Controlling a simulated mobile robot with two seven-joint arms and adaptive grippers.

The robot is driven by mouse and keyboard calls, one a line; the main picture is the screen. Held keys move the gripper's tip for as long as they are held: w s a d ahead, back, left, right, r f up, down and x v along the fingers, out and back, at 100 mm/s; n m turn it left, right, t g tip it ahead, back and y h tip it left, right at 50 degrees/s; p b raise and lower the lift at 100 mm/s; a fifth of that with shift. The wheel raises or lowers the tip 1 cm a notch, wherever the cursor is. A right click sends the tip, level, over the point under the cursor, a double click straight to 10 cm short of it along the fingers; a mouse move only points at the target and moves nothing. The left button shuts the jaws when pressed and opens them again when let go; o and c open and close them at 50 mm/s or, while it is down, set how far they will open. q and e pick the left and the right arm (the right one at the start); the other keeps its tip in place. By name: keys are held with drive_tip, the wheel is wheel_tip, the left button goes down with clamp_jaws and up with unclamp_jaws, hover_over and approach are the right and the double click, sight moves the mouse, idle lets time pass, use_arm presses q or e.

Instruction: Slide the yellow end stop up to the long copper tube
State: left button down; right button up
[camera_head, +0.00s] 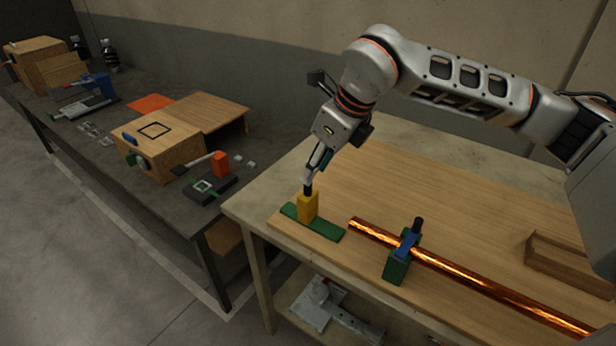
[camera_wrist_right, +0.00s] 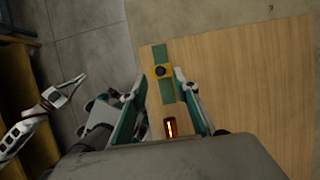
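The yellow end stop (camera_head: 308,207) stands upright on a green rail (camera_head: 329,232) at the wooden board's left end. Its black knob points up. My right gripper (camera_head: 311,178) is just above the stop, pointing down. In the right wrist view, its teal fingers (camera_wrist_right: 164,86) are spread, with the stop (camera_wrist_right: 163,66) ahead between them; I see no contact. The long copper tube (camera_head: 470,278) lies to the right, its near end apart from the stop; that end also shows in the right wrist view (camera_wrist_right: 171,128). A white arm, seemingly my left, ends in a small gripper (camera_wrist_right: 72,86).
A green block (camera_head: 396,270) with a blue clamp (camera_head: 406,246) and black knob holds the tube. A wooden block (camera_head: 565,262) lies at the right. A dark side bench (camera_head: 110,150) with boxes and tools stands left.

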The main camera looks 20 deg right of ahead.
sight(308, 201)
drive_tip(key=shift+x, duration=2.9)
drive_tip(key=shift+r, duration=0.1)
clamp_jaws()
